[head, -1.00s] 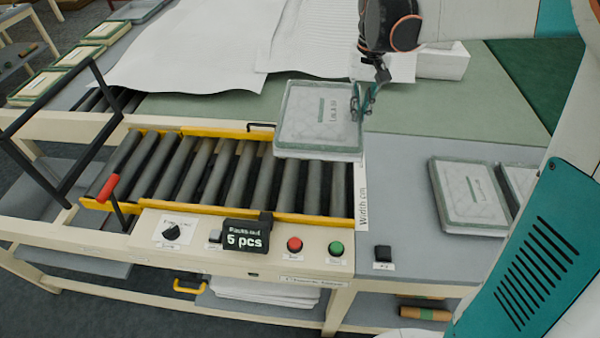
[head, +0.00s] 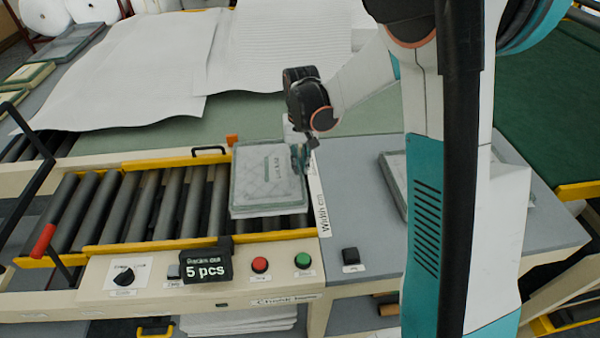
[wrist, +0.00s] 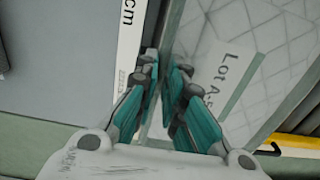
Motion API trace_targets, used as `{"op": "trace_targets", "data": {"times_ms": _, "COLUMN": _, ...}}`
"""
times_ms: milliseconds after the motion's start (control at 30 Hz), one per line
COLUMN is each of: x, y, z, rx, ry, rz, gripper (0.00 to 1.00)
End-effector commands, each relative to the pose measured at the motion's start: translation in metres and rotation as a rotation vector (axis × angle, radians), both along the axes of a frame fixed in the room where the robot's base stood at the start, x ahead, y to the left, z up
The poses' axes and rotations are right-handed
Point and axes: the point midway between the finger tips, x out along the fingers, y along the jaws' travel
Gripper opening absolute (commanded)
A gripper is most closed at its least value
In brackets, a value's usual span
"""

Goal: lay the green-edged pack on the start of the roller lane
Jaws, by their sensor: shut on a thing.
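The green-edged pack (head: 266,185) is a flat, clear-wrapped square with a quilted white face and a printed label. It is over the right end of the roller lane (head: 140,205), roughly level; I cannot tell whether it touches the rollers. My gripper (head: 300,155) is shut on the pack's right edge. In the wrist view the teal fingers (wrist: 172,100) pinch the edge of the pack (wrist: 255,70), and the label reads "Lot A-5" in part. The pack hides the rollers beneath it.
Yellow rails (head: 200,244) border the lane, with a black handle (head: 208,150) at the far rail. A control panel with a red button (head: 260,265) and a "5 pcs" display (head: 205,268) is in front. Another pack (head: 393,178) lies on the grey table to the right, partly behind my arm.

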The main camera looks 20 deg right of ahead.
Motion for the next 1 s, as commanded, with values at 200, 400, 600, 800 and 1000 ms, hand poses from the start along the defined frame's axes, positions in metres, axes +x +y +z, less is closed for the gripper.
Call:
{"op": "trace_targets", "data": {"times_ms": 200, "x": 0.0, "y": 0.0, "z": -0.031, "rx": 0.0, "ry": 0.0, "rz": 0.0, "gripper": 0.0}}
{"op": "trace_targets", "data": {"times_ms": 400, "x": 0.0, "y": 0.0, "z": -0.039, "rx": 0.0, "ry": 0.0, "rz": 0.0, "gripper": 0.0}}
{"op": "trace_targets", "data": {"times_ms": 600, "x": 0.0, "y": 0.0, "z": -0.041, "rx": 0.0, "ry": 0.0, "rz": 0.0, "gripper": 0.0}}
{"op": "trace_targets", "data": {"times_ms": 800, "x": 0.0, "y": 0.0, "z": -0.047, "rx": 0.0, "ry": 0.0, "rz": 0.0, "gripper": 0.0}}
{"op": "trace_targets", "data": {"times_ms": 1000, "x": 0.0, "y": 0.0, "z": -0.052, "rx": 0.0, "ry": 0.0, "rz": 0.0, "gripper": 0.0}}
